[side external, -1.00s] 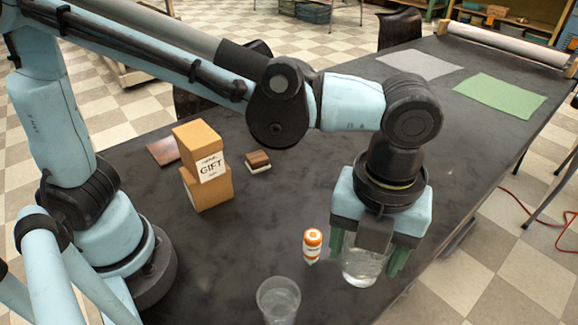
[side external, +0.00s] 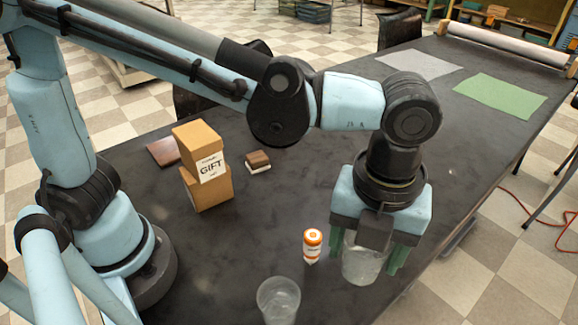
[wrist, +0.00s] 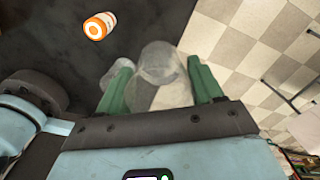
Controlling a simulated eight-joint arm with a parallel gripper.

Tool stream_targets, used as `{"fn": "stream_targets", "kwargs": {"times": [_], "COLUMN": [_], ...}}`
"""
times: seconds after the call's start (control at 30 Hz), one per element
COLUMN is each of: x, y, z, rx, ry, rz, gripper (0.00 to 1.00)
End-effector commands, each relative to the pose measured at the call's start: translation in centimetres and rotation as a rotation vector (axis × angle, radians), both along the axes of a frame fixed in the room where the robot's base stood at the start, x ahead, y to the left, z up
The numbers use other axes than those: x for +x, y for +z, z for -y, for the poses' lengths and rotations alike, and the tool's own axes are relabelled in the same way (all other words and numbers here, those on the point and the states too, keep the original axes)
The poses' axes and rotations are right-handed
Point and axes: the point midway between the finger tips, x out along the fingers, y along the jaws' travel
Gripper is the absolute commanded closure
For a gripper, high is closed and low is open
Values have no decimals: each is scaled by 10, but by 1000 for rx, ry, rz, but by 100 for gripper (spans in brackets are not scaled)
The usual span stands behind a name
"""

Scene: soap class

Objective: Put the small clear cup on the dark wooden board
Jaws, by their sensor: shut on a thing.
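A clear cup (side external: 362,266) is between the green fingers of my gripper (side external: 366,258), which is shut on it near the table's front edge. In the wrist view the cup (wrist: 160,70) shows see-through between both fingers. A second clear cup (side external: 278,302) stands on the table to the lower left, apart from my gripper. I cannot tell clearly which cup is smaller. The dark wooden board (side external: 163,151) lies flat on the far left of the table, a reddish-brown piece partly hidden behind the gift boxes. Its visible part is bare.
A white bottle with an orange cap (side external: 312,245) stands just left of my gripper. Two stacked cardboard gift boxes (side external: 205,172) stand beside the board. A small brown-and-white block stack (side external: 258,162) is to their right. Grey (side external: 420,64) and green (side external: 499,96) mats lie at the far end.

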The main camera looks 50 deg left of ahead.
Motion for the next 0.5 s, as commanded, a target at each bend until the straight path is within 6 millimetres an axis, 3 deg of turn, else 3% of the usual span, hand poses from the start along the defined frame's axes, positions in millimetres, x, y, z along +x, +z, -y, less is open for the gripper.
{"fn": "stream_targets", "kwargs": {"times": [0.17, 0.27, 0.5], "x": [16, 32, 70], "y": [1, 2, 4], "z": [-20, -42, -117], "rx": [0, 0, 0], "ry": [86, 177, 466], "rz": [0, 0, 0], "gripper": [69, 69, 69]}}
